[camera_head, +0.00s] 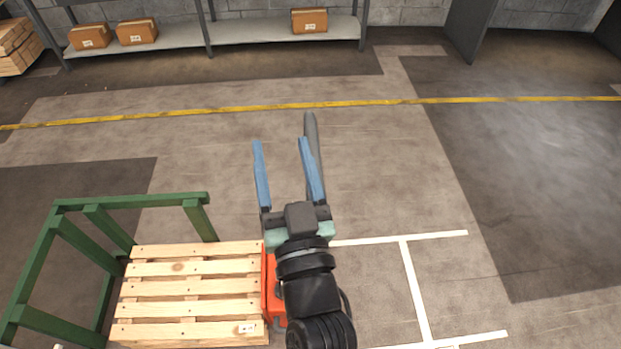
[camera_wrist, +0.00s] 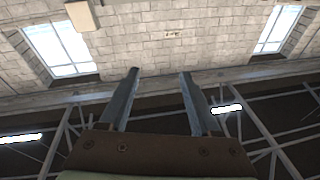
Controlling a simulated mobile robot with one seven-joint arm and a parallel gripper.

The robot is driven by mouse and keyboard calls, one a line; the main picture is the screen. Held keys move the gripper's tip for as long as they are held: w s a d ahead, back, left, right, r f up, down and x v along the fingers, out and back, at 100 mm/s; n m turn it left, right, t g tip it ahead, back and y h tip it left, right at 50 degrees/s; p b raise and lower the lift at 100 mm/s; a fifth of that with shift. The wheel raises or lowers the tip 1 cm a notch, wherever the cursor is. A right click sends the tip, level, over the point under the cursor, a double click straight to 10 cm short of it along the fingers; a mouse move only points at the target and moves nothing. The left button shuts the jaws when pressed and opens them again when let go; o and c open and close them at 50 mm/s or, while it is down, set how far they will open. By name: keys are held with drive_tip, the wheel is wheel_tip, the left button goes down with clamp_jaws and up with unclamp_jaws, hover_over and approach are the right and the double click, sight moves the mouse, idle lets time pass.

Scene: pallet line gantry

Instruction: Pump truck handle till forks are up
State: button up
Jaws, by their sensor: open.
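The orange body of the pallet truck (camera_head: 271,290) shows at the right end of a wooden pallet (camera_head: 190,285), mostly hidden behind my arm. A dark grey bar with a rounded end (camera_head: 311,128), likely the truck's handle, rises behind the right blue finger. Its lower part is hidden by my gripper. My gripper (camera_head: 280,142) is open, its two blue fingers apart. Whether the right finger touches the bar I cannot tell. In the wrist view, my gripper (camera_wrist: 160,73) is open with nothing between the fingers. The forks are hidden, so their height cannot be seen.
A green frame (camera_head: 130,201) stands around the pallet's left and far sides. A shelf (camera_head: 260,32) with several cardboard boxes is along the back wall. A yellow line (camera_head: 370,103) crosses the floor. The floor at the right is clear.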

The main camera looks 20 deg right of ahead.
drive_tip(key=s+d+f+m+g+h+b, duration=0.1)
drive_tip(key=s+d+f, duration=0.15)
drive_tip(key=f, duration=0.55)
drive_tip(key=s+d+f+m+g+h+b, duration=0.15)
drive_tip(key=s+f, duration=0.25)
drive_tip(key=f, duration=0.4)
drive_tip(key=x, duration=0.4)
drive_tip(key=p+x, duration=0.1)
drive_tip(key=x, duration=0.3)
drive_tip(key=p+x, duration=0.1)
drive_tip(key=x, duration=0.3)
drive_tip(key=shift+w+f, duration=0.25)
clamp_jaws()
